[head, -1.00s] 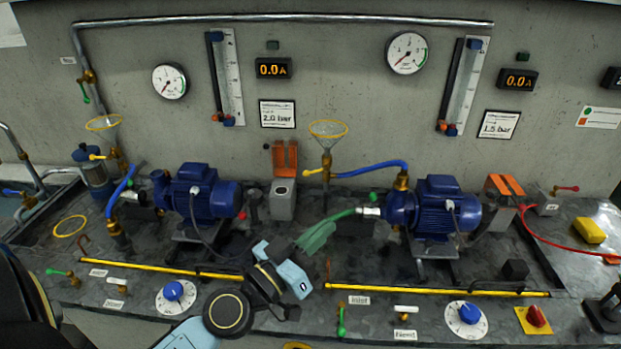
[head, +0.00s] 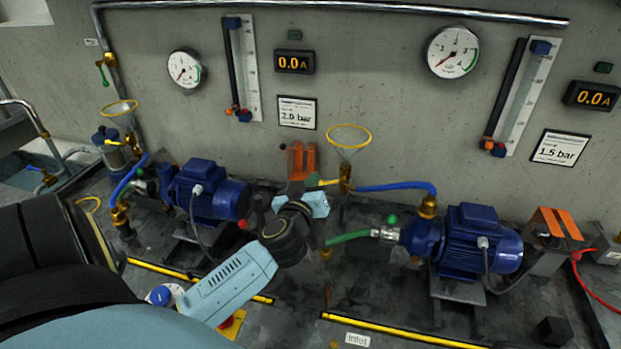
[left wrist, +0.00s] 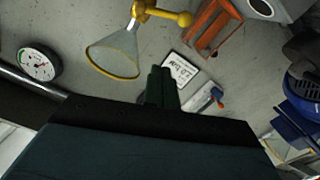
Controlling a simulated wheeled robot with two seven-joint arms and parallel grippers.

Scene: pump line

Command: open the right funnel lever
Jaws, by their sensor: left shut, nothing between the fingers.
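The right funnel (head: 349,137) has a yellow rim and stands on a brass valve at the wall. Its yellow lever (head: 328,182) points left, level, from the valve. The knob end is hard to make out in the head view, close to my gripper. In the left wrist view the shut green fingers (left wrist: 161,88) are empty and apart from the lever. That view shows the funnel (left wrist: 115,55) upside down and the lever's ball knob (left wrist: 184,19). My right gripper is not in view.
An orange-lidded box (head: 303,160) stands behind my left gripper. A blue hose (head: 395,187) runs right from the valve. The left pump (head: 207,190) and right pump (head: 478,240) flank the gripper.

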